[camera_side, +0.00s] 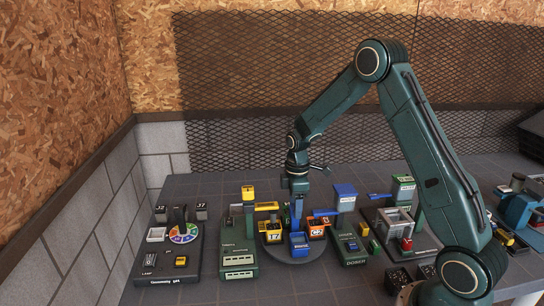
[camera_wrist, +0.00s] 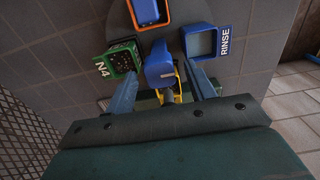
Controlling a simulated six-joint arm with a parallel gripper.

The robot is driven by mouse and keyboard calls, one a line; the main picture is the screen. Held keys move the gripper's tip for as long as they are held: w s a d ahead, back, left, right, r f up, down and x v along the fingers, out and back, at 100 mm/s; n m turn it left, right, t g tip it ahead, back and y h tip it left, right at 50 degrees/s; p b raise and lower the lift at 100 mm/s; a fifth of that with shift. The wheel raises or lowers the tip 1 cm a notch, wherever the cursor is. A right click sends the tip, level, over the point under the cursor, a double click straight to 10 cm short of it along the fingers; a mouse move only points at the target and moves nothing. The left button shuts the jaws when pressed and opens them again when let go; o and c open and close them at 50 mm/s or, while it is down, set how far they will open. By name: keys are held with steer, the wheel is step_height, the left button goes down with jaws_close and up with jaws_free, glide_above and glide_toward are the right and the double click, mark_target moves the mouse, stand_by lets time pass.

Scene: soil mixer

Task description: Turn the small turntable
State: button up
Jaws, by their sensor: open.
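The small round grey turntable (camera_side: 292,256) stands near the middle of the bench and carries several bins. A yellow bin (camera_side: 271,236), an orange bin (camera_side: 316,230) and a blue bin (camera_side: 299,243) show in the side view. In the wrist view a green bin marked N4 (camera_wrist: 121,63), an orange-rimmed bin (camera_wrist: 149,12) and a blue RINSE bin (camera_wrist: 207,42) surround a blue central handle (camera_wrist: 160,65). My gripper (camera_side: 297,214) points down over the turntable. In the wrist view my gripper (camera_wrist: 163,85) is open, its fingers on either side of the handle; contact cannot be told.
A board with a colour wheel (camera_side: 184,233) lies left, and a green device with a yellow top (camera_side: 240,240) stands close left. A doser (camera_side: 349,241) and a grey-framed station (camera_side: 399,228) stand right. Bare bench (camera_side: 215,184) lies behind; a wall is at the left.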

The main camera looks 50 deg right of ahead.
step_height(320, 180, up, 14)
steer(key=shift+f, duration=0.15)
stand_by(0.5)
steer(key=s+a+r+m+t, duration=0.3)
steer(key=s+a+r+m, duration=0.1)
steer(key=s+a+r, duration=0.6)
steer(key=s+a+m+t, duration=0.1)
steer(key=s+a+m, duration=0.1)
steer(key=s, duration=0.5)
steer(key=s+a+m+t, duration=0.1)
steer(key=s+a+m, duration=0.1)
steer(key=s, duration=0.6)
steer(key=shift+a+f+m+t, duration=0.2)
steer(key=shift+a+m+t, duration=0.1)
steer(key=shift+a+m, duration=0.15)
steer(key=shift+c, duration=0.2)
